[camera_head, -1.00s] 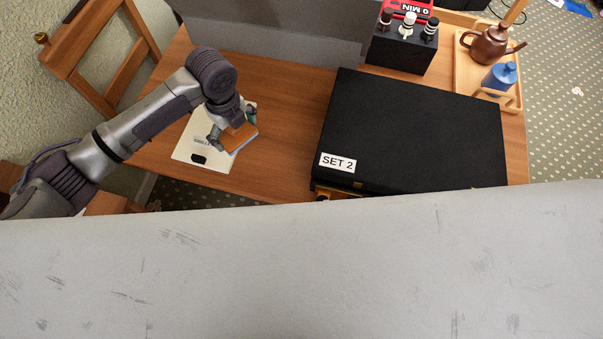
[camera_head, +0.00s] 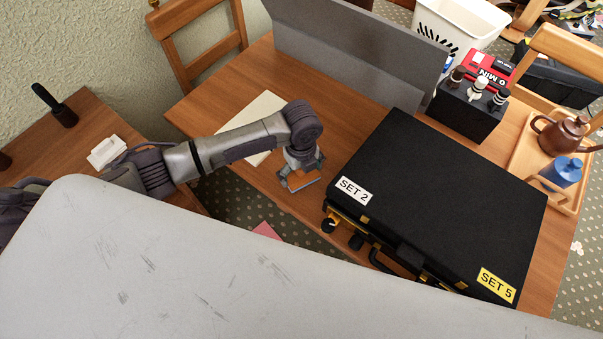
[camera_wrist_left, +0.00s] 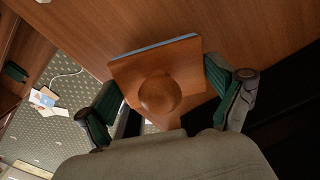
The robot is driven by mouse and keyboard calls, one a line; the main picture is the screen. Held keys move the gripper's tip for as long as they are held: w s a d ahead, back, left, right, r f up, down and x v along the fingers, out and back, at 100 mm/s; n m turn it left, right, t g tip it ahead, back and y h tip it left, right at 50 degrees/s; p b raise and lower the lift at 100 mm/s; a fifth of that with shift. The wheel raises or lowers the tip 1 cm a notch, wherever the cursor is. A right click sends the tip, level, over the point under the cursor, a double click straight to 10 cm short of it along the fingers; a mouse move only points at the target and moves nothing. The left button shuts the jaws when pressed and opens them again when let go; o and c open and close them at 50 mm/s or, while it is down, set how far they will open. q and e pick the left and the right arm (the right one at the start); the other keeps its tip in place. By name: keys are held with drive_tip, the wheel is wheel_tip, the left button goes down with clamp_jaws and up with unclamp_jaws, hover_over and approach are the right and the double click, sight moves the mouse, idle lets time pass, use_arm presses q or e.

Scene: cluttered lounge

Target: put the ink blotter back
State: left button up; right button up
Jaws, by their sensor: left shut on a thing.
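The ink blotter (camera_head: 306,184) is a small wooden block with a pale blue-grey edge. The left wrist view shows its flat wooden top (camera_wrist_left: 185,66) and round wooden knob. My left gripper (camera_head: 300,176) is shut on it near the table's front edge, left of the black case. In the left wrist view the green-padded fingers of my gripper (camera_wrist_left: 162,92) stand on both sides of the knob. I cannot tell whether the blotter touches the table. My right gripper is not in view.
The black case (camera_head: 440,190) labelled SET 2 and SET 5 fills the table's right part. A pale sheet (camera_head: 262,110) lies behind my left arm. A grey panel (camera_head: 350,50) stands at the back. A small side table (camera_head: 70,150) holds a black-handled thing (camera_head: 62,108) and a white item (camera_head: 107,152).

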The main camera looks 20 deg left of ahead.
use_arm(q)
drive_tip(key=shift+f, duration=0.8)
drive_tip(key=shift+f, duration=0.15)
drive_tip(key=o, duration=0.7)
drive_tip(key=shift+o, duration=0.2)
wheel_tip(320, 180, up, 12)
drive_tip(key=shift+r, duration=0.2)
